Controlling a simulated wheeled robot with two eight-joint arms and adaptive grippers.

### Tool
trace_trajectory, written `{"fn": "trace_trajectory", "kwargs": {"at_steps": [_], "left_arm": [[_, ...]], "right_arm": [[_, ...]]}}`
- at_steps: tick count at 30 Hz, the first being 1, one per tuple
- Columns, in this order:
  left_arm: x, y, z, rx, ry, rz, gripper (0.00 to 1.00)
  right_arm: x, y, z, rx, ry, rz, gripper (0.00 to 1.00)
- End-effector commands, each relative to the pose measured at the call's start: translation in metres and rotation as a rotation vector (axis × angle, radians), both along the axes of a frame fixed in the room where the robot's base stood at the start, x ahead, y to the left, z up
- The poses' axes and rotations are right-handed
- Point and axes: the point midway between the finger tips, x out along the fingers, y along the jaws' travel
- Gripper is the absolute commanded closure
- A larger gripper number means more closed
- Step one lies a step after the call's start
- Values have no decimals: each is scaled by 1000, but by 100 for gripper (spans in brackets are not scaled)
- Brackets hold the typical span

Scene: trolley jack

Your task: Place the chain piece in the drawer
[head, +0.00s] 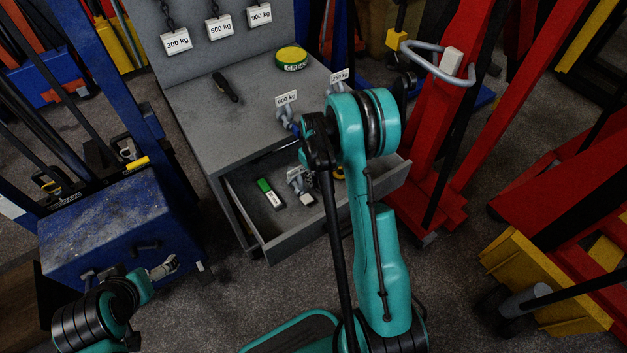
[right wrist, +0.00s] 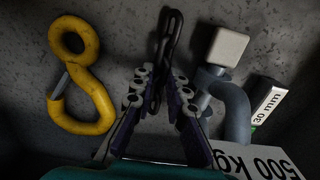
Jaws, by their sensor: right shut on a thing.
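The dark chain piece (right wrist: 161,55) is held between the fingertips of my right gripper (right wrist: 158,82), low over the grey drawer floor in the right wrist view. I cannot tell whether its far end touches the floor. The drawer (head: 300,236) stands pulled out from the grey cabinet in the head view.
In the drawer are a yellow hook (right wrist: 75,80), a grey shackle (right wrist: 230,100) with a 500 kg tag (right wrist: 255,160), and a 30 mm box (right wrist: 267,103). A grease tin (head: 291,58) and tagged shackles stand on the cabinet top. A red frame (head: 450,110) is close on the right.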

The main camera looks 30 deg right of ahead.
Motion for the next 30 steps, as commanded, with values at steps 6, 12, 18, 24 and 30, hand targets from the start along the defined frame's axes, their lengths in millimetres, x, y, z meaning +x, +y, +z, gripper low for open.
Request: {"fn": "trace_trajectory", "kwargs": {"at_steps": [6, 12, 18, 24, 30], "left_arm": [[0, 0, 0, 0, 0, 0, 0], [0, 0, -3, 0, 0, 0, 0], [0, 0, -3, 0, 0, 0, 0], [0, 0, 1, 0, 0, 0, 0], [0, 0, 16, 0, 0, 0, 0]], "right_arm": [[0, 0, 0, 0, 0, 0, 100], [0, 0, -4, 0, 0, 0, 73], [0, 0, -3, 0, 0, 0, 65], [0, 0, 0, 0, 0, 0, 65], [0, 0, 34, 0, 0, 0, 65]]}}
